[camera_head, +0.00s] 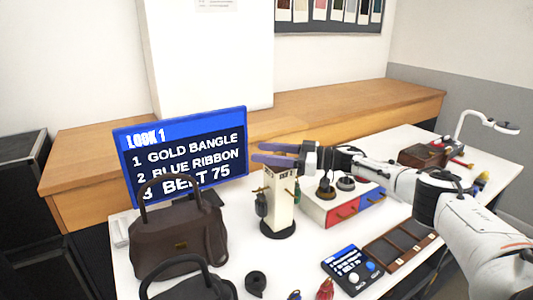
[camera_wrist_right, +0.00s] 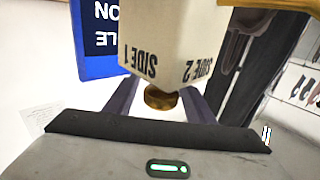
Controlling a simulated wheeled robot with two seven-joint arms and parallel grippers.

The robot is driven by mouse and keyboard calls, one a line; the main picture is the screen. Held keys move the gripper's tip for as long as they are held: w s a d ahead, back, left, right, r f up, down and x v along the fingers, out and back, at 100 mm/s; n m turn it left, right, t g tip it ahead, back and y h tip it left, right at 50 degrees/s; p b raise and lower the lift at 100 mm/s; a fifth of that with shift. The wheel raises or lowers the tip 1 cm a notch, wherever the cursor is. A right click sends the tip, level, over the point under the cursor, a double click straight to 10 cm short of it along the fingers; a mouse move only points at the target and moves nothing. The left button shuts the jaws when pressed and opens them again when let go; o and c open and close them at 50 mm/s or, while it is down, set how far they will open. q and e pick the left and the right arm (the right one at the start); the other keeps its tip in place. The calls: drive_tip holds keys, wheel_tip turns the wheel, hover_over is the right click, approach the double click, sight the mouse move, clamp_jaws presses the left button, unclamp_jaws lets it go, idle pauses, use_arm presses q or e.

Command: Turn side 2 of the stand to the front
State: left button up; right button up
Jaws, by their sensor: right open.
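The stand (camera_head: 278,202) is a cream upright post on a round black base, near the middle of the white table. Small items hang on it, including a dark one on its left face. In the right wrist view the post (camera_wrist_right: 170,45) shows two faces meeting at a corner, labelled SIDE 1 and SIDE 2, upside down. A gold knob (camera_wrist_right: 160,98) on its end lies between the fingers of my right gripper (camera_head: 258,153). That gripper is open at the top of the stand, with gaps visible beside the knob. My left gripper is not in view.
A blue screen (camera_head: 188,157) listing gold bangle, blue ribbon and belt 75 stands behind a brown handbag (camera_head: 180,240), left of the stand. A drawer box (camera_head: 342,205) with red and blue fronts stands close right. A wooden tray (camera_head: 398,244) and small controller (camera_head: 351,268) lie in front.

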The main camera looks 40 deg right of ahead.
drive_tip(key=b+v, duration=0.1)
drive_tip(key=v, duration=0.9)
drive_tip(key=shift+s, duration=0.15)
drive_tip(key=shift+d, duration=0.1)
